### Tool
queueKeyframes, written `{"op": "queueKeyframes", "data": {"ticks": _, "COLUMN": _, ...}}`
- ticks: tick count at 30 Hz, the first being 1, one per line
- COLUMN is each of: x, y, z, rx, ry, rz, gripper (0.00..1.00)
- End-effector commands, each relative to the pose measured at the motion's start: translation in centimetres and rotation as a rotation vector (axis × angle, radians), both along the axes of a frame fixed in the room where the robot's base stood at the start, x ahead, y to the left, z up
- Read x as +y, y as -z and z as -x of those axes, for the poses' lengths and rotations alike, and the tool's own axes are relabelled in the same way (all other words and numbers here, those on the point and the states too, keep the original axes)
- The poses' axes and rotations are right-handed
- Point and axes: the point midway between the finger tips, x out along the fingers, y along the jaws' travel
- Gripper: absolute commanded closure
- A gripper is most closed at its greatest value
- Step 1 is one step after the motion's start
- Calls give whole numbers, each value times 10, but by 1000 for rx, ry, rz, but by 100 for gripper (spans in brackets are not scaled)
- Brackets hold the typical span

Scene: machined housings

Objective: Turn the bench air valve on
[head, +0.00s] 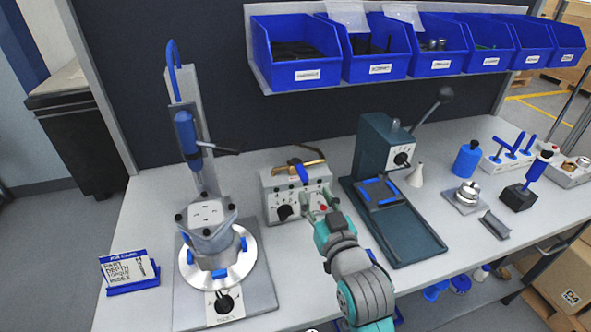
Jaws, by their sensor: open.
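A light grey box (270,197) stands on the bench near the middle of the head view. A brass valve fitting (312,159) sits along its top, with a blue lever (302,173) pointing down over the front edge. The front of the box has a black knob (284,212) at the left. My gripper (317,204) is in front of the right half of the box, below and right of the blue lever, with its fingers apart and nothing seen between them. A small red part shows beside the fingers. My gripper hides part of the box front; contact cannot be told.
A fixture with a blue-handled clamp (186,130) stands left of the box. A dark green press (385,150) stands close on the right. Blue bins (375,65) hang above. Small parts stand at the right.

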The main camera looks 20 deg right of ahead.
Motion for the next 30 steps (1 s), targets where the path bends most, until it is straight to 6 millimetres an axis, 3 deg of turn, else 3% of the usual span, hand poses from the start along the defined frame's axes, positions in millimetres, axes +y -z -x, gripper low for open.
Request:
{"op": "queueKeyframes", "data": {"ticks": 18, "x": 0, "y": 0, "z": -91, "rx": -1, "ry": 0, "rz": 0, "gripper": 55}}
{"op": "queueKeyframes", "data": {"ticks": 30, "x": 0, "y": 0, "z": -103, "rx": -1, "ry": 0, "rz": 0, "gripper": 55}}
